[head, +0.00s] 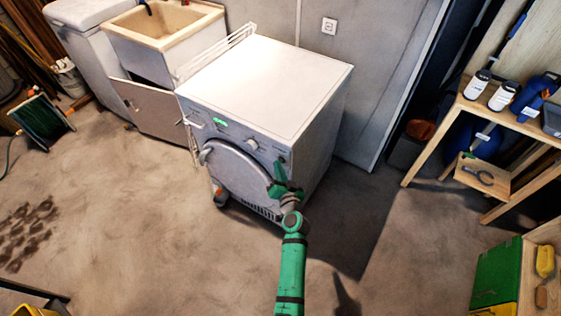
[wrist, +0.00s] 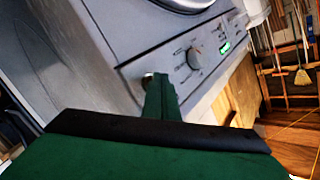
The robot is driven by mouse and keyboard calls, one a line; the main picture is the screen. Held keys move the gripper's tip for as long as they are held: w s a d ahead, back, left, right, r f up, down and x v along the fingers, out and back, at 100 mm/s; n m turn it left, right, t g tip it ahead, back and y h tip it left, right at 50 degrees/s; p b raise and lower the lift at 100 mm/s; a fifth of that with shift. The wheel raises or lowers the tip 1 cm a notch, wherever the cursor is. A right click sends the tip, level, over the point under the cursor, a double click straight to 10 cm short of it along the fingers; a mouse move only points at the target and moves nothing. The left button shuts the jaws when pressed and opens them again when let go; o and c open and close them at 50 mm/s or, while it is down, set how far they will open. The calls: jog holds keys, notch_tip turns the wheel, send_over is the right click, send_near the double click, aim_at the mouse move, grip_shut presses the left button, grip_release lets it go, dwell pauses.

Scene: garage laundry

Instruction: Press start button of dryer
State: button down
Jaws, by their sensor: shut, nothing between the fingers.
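The white dryer (head: 265,80) stands in the middle of the head view, its round door facing front left. Its control panel has a lit green display (head: 221,122) and a round dial (head: 251,144). In the wrist view the dial (wrist: 194,59) and display (wrist: 225,47) lie beyond my fingers. A small round silver button (wrist: 147,79) shows at the near end of the panel, partly hidden by my fingertips. My green gripper (wrist: 160,92) is shut and empty, its tips at the button. I cannot tell whether they touch it. In the head view my gripper (head: 280,168) is at the panel's right end.
A sink (head: 165,22) and a white cabinet stand left of the dryer, with a white rack (head: 215,52) between. A wooden shelf (head: 500,115) with bottles is at the right. A green crate (head: 497,272) is at lower right. The floor in front is mostly clear.

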jog(key=shift+w+d, duration=0.1)
dwell(0.6)
jog(key=shift+s+a, duration=0.45)
jog(key=shift+s, duration=0.2)
jog(key=shift+s+a, duration=0.1)
jog(key=shift+s+a, duration=0.7)
jog(key=shift+s, duration=0.3)
jog(key=shift+s+a, duration=0.7)
jog(key=shift+s, duration=0.25)
